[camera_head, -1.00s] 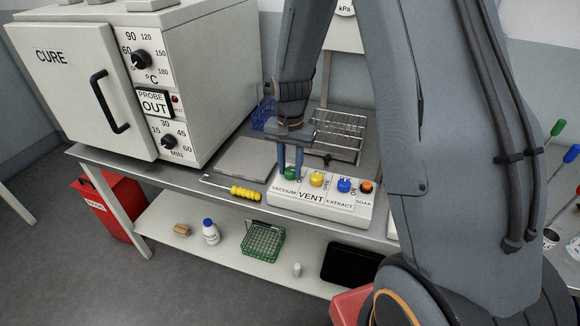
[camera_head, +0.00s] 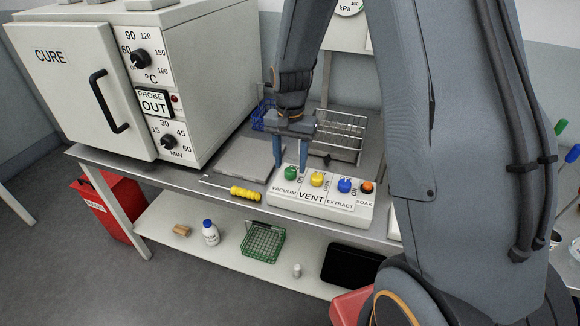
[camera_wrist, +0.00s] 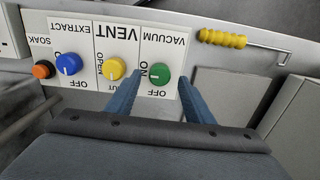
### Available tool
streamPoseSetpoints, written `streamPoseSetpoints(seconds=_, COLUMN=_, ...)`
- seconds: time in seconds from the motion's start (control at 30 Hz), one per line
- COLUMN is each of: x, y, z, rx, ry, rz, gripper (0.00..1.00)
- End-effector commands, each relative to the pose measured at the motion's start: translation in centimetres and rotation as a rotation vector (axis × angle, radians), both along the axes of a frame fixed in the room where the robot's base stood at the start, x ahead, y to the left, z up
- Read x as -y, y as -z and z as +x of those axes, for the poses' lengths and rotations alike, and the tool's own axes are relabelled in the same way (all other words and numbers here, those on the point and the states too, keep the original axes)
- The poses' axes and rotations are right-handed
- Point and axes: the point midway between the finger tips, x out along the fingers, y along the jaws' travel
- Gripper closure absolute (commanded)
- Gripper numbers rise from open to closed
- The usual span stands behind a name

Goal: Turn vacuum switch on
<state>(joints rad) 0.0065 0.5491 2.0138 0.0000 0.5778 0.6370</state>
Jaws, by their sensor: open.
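The green VACUUM knob (camera_head: 291,173) is at the left end of the white switch panel (camera_head: 333,212). In the wrist view the green knob (camera_wrist: 161,73) has a pale mark on its left side, toward the ON label; OFF is printed below it. My gripper (camera_head: 290,162) is open and empty, just behind the knob in the head view. In the wrist view the fingers of my gripper (camera_wrist: 159,84) point toward the knob from either side, with space between them. They look clear of it, though the exact gap is hard to tell.
Beside the green knob are a yellow VENT knob (camera_head: 317,179), a blue EXTRACT knob (camera_head: 344,185) and an orange SOAK button (camera_head: 367,187). A yellow-handled tool (camera_head: 245,193) lies left of the panel. A wire rack (camera_head: 340,138) and flat plate (camera_head: 250,160) are behind.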

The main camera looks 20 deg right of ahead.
Motion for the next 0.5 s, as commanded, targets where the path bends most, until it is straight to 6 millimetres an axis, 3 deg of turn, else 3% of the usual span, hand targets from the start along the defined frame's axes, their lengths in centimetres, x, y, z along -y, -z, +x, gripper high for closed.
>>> streamPoseSetpoints(seconds=0.3, x=0.0, y=-4.5, z=0.1, rx=0.004, ry=0.001, rz=0.001, gripper=0.52)
streamPoseSetpoints(seconds=0.5, x=0.0, y=-5.6, z=0.1, rx=0.002, ry=0.001, rz=0.0, gripper=0.52)
